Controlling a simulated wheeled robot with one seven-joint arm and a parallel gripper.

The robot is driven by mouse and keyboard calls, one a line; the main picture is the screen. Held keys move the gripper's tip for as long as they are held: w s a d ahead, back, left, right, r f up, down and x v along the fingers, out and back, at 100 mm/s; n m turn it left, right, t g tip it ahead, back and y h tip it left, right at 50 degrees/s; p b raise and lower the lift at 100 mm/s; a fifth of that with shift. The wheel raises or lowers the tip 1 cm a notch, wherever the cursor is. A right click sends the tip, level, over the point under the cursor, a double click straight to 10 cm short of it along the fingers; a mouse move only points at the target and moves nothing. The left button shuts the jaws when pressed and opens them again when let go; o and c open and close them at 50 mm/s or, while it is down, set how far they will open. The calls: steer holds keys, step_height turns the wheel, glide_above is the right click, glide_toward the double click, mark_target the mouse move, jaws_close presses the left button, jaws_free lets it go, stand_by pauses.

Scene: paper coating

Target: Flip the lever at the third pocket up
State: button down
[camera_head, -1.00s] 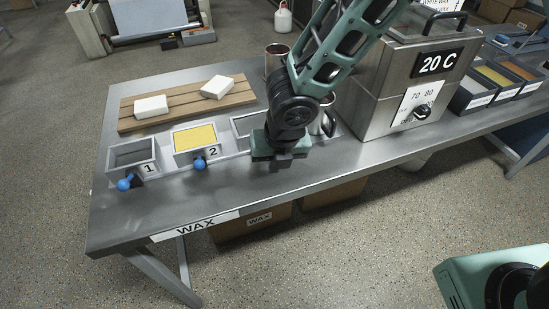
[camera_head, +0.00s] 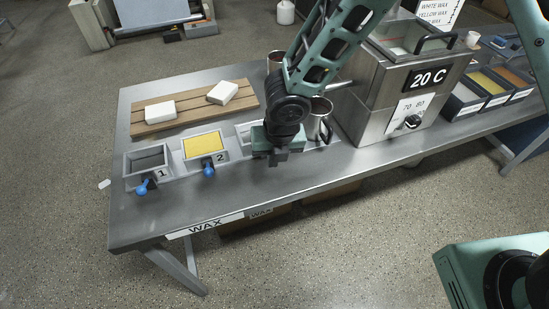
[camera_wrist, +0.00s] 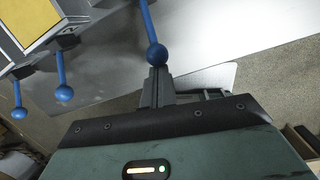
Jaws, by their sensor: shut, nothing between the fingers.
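The third pocket (camera_head: 243,130) is mostly hidden behind my gripper (camera_head: 279,160) in the head view, and its lever cannot be seen there. In the wrist view the third lever (camera_wrist: 149,25) is a blue rod ending in a blue ball, pointing the same way as the other levers. My gripper (camera_wrist: 157,78) is shut and empty, with its fingertips right at the ball. Whether they touch it I cannot tell. Pocket 1 (camera_head: 130,170) is grey inside, and pocket 2 (camera_head: 186,148) holds yellow wax. Their blue levers (camera_head: 142,188) and (camera_head: 209,170) point toward the table's front edge.
A wooden board (camera_head: 192,112) with two white blocks lies behind the pockets. A metal mug (camera_head: 318,110) and the heater box marked 20 C (camera_head: 385,115) stand right of my gripper. The table front (camera_head: 270,190) is clear.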

steer(key=shift+w, duration=0.25)
steer(key=shift+r+p, duration=0.85)
steer(key=shift+p, duration=0.05)
